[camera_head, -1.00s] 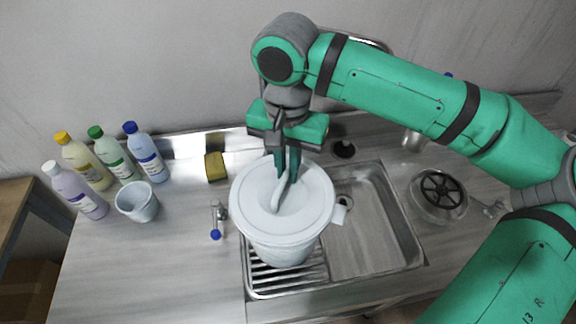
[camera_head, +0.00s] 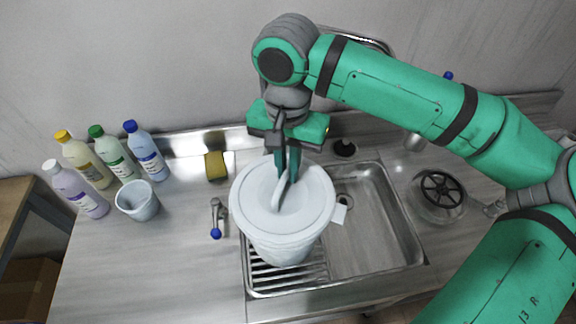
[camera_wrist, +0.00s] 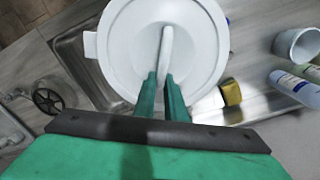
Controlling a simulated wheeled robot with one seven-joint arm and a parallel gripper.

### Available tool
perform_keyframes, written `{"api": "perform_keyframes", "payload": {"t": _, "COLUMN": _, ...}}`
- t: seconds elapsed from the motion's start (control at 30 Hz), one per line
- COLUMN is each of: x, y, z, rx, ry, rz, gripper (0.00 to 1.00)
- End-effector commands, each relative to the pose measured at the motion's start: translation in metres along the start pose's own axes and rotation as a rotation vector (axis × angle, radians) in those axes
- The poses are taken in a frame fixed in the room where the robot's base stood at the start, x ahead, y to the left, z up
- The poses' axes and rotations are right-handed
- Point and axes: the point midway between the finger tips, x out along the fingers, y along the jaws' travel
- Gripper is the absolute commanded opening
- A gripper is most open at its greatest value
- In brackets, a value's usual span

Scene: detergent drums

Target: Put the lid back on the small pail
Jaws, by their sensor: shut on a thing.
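The small white pail (camera_head: 283,248) stands over the ribbed drainer on the left part of the sink. Its white round lid (camera_head: 256,197) lies over the pail's mouth and hides the inside; I cannot tell whether it is pressed down. My gripper (camera_head: 287,178) points down and is shut on the raised handle of the lid. In the wrist view my gripper's fingers (camera_wrist: 160,92) close on the handle, and the lid (camera_wrist: 125,45) fills the middle. A small white tab sticks out from the pail's right side.
Several capped bottles (camera_head: 116,160) and a small bucket (camera_head: 138,201) stand at the left. A yellow sponge (camera_head: 215,166) lies behind the tap (camera_head: 216,218). The sink basin (camera_head: 375,225) is empty. A round strainer-like piece (camera_head: 440,192) is at the right.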

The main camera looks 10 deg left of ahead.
Motion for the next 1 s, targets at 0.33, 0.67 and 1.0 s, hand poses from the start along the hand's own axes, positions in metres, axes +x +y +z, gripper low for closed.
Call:
{"api": "perform_keyframes", "payload": {"t": 0.33, "x": 0.0003, "y": 0.0003, "z": 0.0000, "rx": 0.000, "ry": 0.001, "rz": 0.000, "gripper": 0.00}}
{"api": "perform_keyframes", "payload": {"t": 0.67, "x": 0.0004, "y": 0.0002, "z": 0.0000, "rx": 0.000, "ry": 0.000, "rz": 0.000, "gripper": 0.32}}
{"api": "perform_keyframes", "payload": {"t": 1.0, "x": 0.0005, "y": 0.0002, "z": 0.0000, "rx": 0.000, "ry": 0.000, "rz": 0.000, "gripper": 0.51}}
